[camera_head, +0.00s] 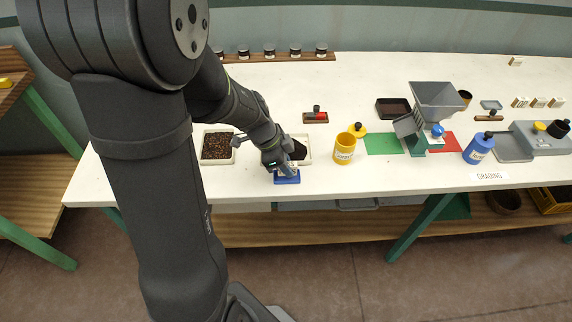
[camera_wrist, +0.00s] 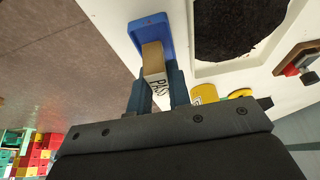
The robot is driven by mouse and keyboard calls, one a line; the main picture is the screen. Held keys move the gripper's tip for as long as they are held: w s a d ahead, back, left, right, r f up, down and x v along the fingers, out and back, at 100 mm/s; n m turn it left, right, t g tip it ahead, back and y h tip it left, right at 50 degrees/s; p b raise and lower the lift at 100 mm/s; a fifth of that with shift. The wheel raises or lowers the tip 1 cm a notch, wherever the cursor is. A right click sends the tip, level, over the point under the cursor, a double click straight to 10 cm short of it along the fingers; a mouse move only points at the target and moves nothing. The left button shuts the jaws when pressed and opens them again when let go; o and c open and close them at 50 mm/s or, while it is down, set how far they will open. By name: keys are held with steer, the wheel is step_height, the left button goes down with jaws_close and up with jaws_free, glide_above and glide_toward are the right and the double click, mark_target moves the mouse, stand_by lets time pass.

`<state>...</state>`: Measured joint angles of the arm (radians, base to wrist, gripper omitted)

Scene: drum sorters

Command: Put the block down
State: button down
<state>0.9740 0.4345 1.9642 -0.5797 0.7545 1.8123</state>
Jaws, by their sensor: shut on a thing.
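The block (camera_wrist: 153,58) is tan wood with a white face lettered PASS, seen in the wrist view. My gripper (camera_wrist: 158,82) is shut on it, one blue finger on each side. The block's far end overlaps a small blue tray (camera_wrist: 151,22); I cannot tell whether it touches the tray. In the head view my gripper (camera_head: 286,170) is low at the table's front edge, over the blue tray (camera_head: 287,180). The block is hard to make out there.
A white tray of dark grounds (camera_head: 308,149) is just behind the blue tray, and a tray of beans (camera_head: 217,146) is to its left. A yellow canister (camera_head: 344,149) stands to the right. The white table's (camera_head: 400,182) front edge is close.

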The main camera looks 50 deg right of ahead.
steer(key=shift+f, duration=0.25)
steer(key=shift+f, duration=0.2)
steer(key=shift+a+f, duration=0.1)
steer(key=shift+f, duration=0.3)
steer(key=c, duration=1.4)
jaws_free()
steer(key=shift+o, duration=0.2)
steer(key=shift+f, duration=0.1)
